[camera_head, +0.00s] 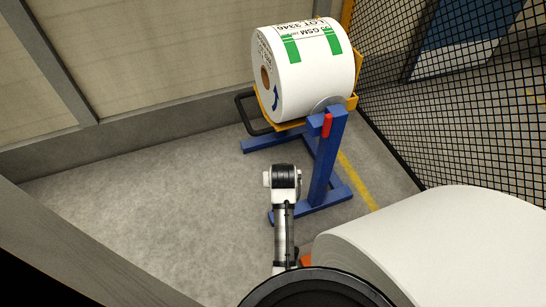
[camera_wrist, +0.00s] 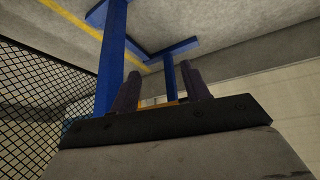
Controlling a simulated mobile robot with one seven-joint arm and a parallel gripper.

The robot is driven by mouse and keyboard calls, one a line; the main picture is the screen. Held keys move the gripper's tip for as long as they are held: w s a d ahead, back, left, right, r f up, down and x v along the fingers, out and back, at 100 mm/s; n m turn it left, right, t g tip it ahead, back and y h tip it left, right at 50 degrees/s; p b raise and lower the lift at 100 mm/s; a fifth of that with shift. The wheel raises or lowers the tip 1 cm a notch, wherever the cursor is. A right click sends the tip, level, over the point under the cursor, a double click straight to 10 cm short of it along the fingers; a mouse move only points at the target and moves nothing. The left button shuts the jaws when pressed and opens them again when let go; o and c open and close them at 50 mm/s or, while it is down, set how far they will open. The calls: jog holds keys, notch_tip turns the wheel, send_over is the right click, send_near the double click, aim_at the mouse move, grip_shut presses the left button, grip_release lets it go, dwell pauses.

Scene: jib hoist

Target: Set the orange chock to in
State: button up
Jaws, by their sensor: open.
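A small orange piece (camera_head: 305,258) shows at the lower left edge of the big white roll in the head view. It is mostly hidden behind the roll and my arm, so I cannot tell its setting or whether it is the chock. A red-orange handle (camera_head: 327,125) stands on the blue stand's post. My gripper (camera_wrist: 160,88) shows in the wrist view with two dark fingers apart and nothing between them. Its fingers point toward the blue posts (camera_wrist: 112,55), apart from them as far as I can tell. In the head view my arm hides the fingers.
A labelled white roll (camera_head: 305,75) rests in a yellow cradle on the blue stand (camera_head: 325,165). A plain white roll (camera_head: 425,245) fills the lower right. Black mesh fence (camera_head: 410,110) stands at right. The grey floor (camera_head: 160,190) at left is clear.

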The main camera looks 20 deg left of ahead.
jog(key=w+a+r+t+y, duration=0.1)
jog(key=w+a+r+t, duration=0.1)
jog(key=a+r, duration=0.2)
notch_tip(320, 180, up, 3)
jog(key=shift+w+a+f+n+y, duration=0.2)
jog(key=shift+w+a+n+y, duration=0.1)
jog(key=shift+w+n, duration=0.1)
jog(key=shift+d, duration=0.1)
